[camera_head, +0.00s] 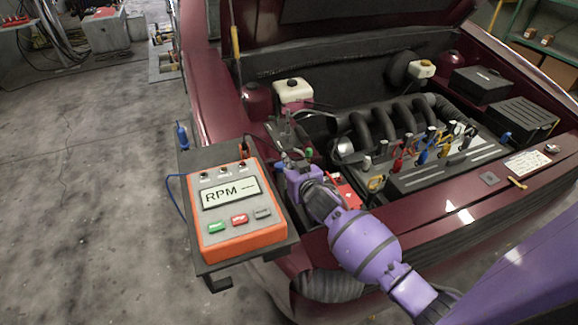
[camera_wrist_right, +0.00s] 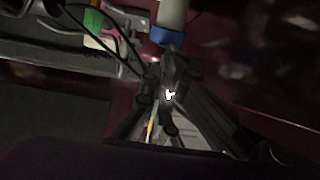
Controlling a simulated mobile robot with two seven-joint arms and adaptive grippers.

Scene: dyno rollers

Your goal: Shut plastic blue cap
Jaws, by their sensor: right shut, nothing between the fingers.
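In the right wrist view, a blue cap (camera_wrist_right: 167,37) sits on the end of a pale cylinder (camera_wrist_right: 172,12) at the top centre. My right gripper (camera_wrist_right: 173,58) is shut and empty, with its fingertips close below the cap. I cannot tell whether they touch it or whether the cap is fully closed. In the head view, my right gripper (camera_head: 284,142) reaches into the left front of the engine bay. My left gripper is not in view.
An orange RPM meter (camera_head: 235,209) rests on a dark tray (camera_head: 280,249) left of my right arm. The engine (camera_head: 449,160) with several coloured clips lies to the right. A white reservoir (camera_head: 293,92) stands behind the gripper. Thin dark cables (camera_wrist_right: 112,38) run near the fingers.

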